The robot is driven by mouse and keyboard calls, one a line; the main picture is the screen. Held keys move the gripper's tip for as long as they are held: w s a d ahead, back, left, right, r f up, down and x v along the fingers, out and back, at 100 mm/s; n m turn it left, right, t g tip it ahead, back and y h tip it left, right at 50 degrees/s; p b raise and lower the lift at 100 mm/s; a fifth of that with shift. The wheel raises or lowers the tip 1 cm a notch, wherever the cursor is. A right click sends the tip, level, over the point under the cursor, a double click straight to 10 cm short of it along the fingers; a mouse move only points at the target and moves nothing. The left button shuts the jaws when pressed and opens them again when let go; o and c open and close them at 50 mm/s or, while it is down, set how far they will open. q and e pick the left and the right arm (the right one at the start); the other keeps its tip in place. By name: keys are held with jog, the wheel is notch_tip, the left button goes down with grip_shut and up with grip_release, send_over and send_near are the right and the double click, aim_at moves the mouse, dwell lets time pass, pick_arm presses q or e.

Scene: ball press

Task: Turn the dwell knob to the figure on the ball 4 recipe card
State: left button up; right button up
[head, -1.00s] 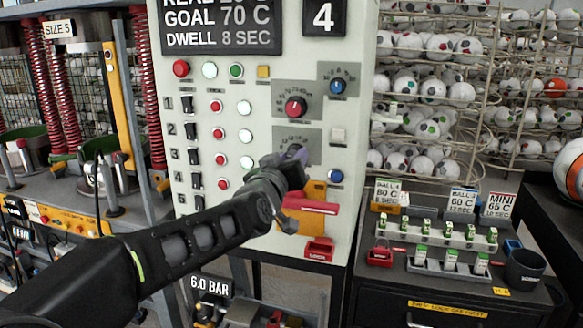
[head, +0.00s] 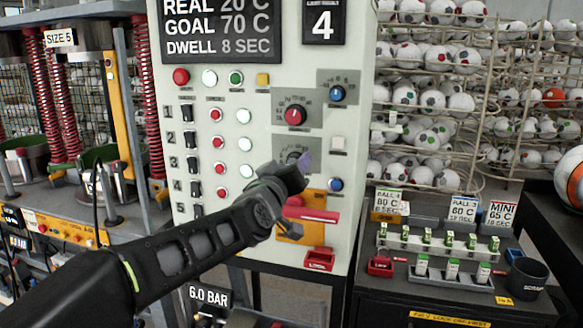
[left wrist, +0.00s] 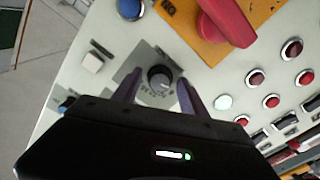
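The dwell knob (left wrist: 158,77) is a dark round knob on a grey dial plate, seen in the left wrist view. In the head view my gripper partly hides its dial plate (head: 312,143). My left gripper (left wrist: 158,86) is open, with one purple-grey finger on each side of the knob; I cannot tell whether they touch it. It also shows at the panel in the head view (head: 303,166). The display (head: 220,30) reads real 20 C, goal 70 C, dwell 8 sec. The ball 4 card (head: 388,201) shows 80 C; its lower line is too small to read surely. My right gripper is not in view.
Above the dwell dial is a red-capped knob (head: 295,115). A blue button (head: 335,184) and a red handle (head: 310,214) on an orange plate sit close by. Switches and lit buttons fill the panel's left. Ball racks (head: 435,100) stand to the right.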

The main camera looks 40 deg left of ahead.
pick_arm(q)
jog(key=shift+s, duration=0.1)
jog(key=b+v, duration=0.1)
jog(key=v, duration=0.6)
jog(key=shift+s+d, duration=0.15)
jog(key=shift+s, duration=0.15)
dwell(0.5)
